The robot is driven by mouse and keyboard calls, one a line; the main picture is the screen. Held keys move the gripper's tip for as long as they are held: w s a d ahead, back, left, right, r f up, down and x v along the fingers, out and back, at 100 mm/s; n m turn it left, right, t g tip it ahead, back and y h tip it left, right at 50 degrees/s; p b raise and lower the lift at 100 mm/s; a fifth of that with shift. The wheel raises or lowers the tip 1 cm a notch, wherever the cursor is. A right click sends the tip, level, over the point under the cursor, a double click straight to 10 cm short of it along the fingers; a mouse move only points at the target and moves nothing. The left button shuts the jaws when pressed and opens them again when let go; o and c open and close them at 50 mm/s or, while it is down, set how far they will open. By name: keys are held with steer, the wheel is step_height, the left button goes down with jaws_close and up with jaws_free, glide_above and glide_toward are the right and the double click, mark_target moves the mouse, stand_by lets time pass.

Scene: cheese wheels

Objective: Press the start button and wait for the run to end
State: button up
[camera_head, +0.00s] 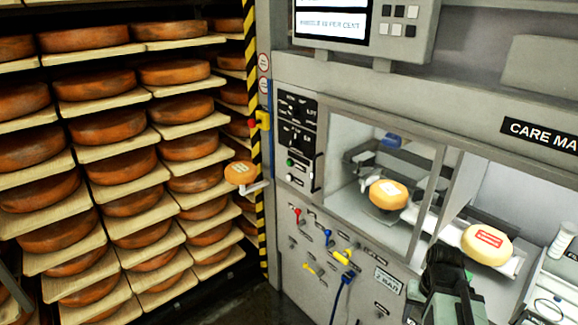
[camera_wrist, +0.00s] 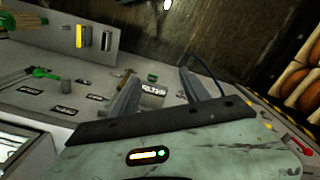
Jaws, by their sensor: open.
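The grey care machine (camera_head: 350,90) fills the right half of the head view. Its black control panel (camera_head: 296,140) carries a green button (camera_head: 290,162), with a pale button (camera_head: 290,178) below it; I cannot read which is start. A yellow cheese wheel with a white label (camera_head: 388,194) sits behind the window. Another with a red label (camera_head: 487,244) lies on the tray at right. My gripper (camera_head: 440,262) is in front of the machine, low and right of the panel. In the wrist view its two fingers (camera_wrist: 160,84) are apart, with nothing between them.
Red, blue and yellow valve handles (camera_head: 342,257) stick out of the machine's lower front. A small wheel on a bracket (camera_head: 241,174) juts out by the striped post (camera_head: 257,190). Shelves of orange wheels (camera_head: 110,130) fill the left. A white bottle (camera_head: 562,240) stands at far right.

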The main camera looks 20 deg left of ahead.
jaws_close()
stand_by(1.8)
